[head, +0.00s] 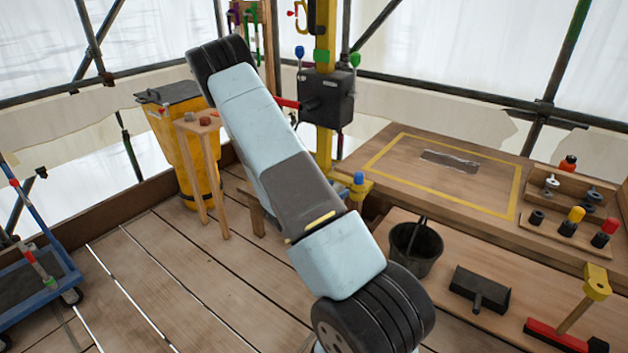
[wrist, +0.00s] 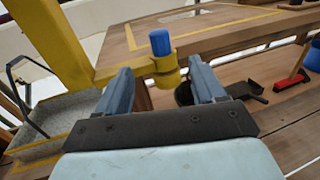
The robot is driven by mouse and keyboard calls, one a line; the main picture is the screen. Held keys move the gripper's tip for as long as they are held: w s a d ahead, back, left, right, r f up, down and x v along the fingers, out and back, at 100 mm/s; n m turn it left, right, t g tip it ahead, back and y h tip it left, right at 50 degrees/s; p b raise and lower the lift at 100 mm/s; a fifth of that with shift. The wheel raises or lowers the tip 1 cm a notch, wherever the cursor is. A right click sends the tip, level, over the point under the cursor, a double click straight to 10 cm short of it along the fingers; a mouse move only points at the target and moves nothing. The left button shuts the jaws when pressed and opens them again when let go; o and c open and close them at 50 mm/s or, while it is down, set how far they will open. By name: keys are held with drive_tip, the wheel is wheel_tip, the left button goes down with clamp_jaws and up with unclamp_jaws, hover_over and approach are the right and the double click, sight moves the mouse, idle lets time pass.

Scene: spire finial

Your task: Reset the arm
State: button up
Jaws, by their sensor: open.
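My gripper (wrist: 161,70) shows in the wrist view with its two grey-blue fingers spread apart and nothing between them. Beyond the fingertips, a blue-topped piece (wrist: 160,41) stands in a yellow holder (wrist: 165,75) at the edge of the wooden table (wrist: 120,62). I cannot tell how far the fingers are from it. In the head view my arm rises from the lower right to the upper left, and my gripper does not show there. The blue-topped piece (head: 358,179) shows there just right of my arm.
The worktable (head: 385,165) carries a yellow-outlined area and a rack (head: 560,230) of small parts. A black bucket (head: 416,247), dustpan (head: 480,289) and red brush (head: 556,337) lie on the lower shelf. A yellow chute (head: 185,150), wooden stand (head: 197,125) and blue cart (head: 50,270) are left.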

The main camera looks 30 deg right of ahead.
drive_tip(key=s+a+r+m+g+y, duration=0.35)
drive_tip(key=s+r+m, duration=0.2)
drive_tip(key=r, duration=0.35)
drive_tip(key=s+a+r+m+g+y, duration=0.25)
drive_tip(key=s+a+r+m, duration=0.2)
drive_tip(key=r+m, duration=0.3)
drive_tip(key=s+a+r+m+t+y, duration=0.3)
drive_tip(key=s+a+r+t+y, duration=0.1)
drive_tip(key=s+a+r+y, duration=0.2)
drive_tip(key=s+a+r+m+t+y, duration=0.3)
drive_tip(key=s+a+r+t+y, duration=0.2)
drive_tip(key=s+a+r, duration=0.3)
drive_tip(key=a+r, duration=0.3)
drive_tip(key=a, duration=0.2)
drive_tip(key=shift+a+r+y, duration=0.25)
drive_tip(key=shift+r+y, duration=0.05)
drive_tip(key=shift+y, duration=0.1)
